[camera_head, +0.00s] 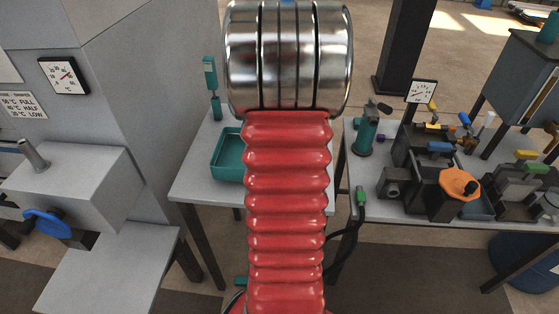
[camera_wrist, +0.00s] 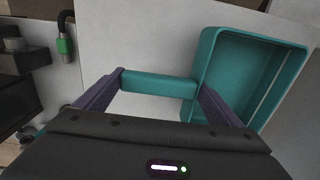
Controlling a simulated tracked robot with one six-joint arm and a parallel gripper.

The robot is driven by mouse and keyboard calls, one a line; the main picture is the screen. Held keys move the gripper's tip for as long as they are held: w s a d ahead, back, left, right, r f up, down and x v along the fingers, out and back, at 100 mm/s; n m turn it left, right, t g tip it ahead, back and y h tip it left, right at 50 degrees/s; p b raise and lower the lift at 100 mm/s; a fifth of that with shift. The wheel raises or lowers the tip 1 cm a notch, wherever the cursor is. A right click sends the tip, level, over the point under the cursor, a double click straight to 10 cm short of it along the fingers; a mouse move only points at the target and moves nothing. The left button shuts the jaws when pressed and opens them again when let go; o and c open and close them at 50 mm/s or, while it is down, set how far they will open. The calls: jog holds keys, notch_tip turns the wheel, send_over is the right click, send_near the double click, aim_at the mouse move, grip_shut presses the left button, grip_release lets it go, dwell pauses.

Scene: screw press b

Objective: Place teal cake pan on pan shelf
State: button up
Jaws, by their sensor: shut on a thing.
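The teal cake pan (camera_head: 228,172) is a rectangular open pan at the white table's left part in the head view, partly hidden behind my red arm. In the wrist view its tray (camera_wrist: 212,80) is at upper right, with a teal bar handle (camera_wrist: 155,85) reaching left from it. My gripper (camera_wrist: 160,82) has its two purple fingers at either end of this handle and is shut on it. The gripper is hidden behind my arm in the head view. I cannot tell for certain which surface is the pan shelf.
A grey machine with a blue handle (camera_head: 46,224) stands at left, above a low grey ledge (camera_head: 110,275). A teal post (camera_head: 211,88) stands behind the pan. The right table holds a teal bottle-like tool (camera_head: 366,135) and an orange knob (camera_head: 459,183). A green-ended cable (camera_wrist: 65,46) hangs near the gripper.

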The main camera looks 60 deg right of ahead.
jog(key=shift+f, duration=1.85)
jog(key=o, duration=1)
notch_tip(320, 180, up, 12)
jog(key=shift+r, duration=0.1)
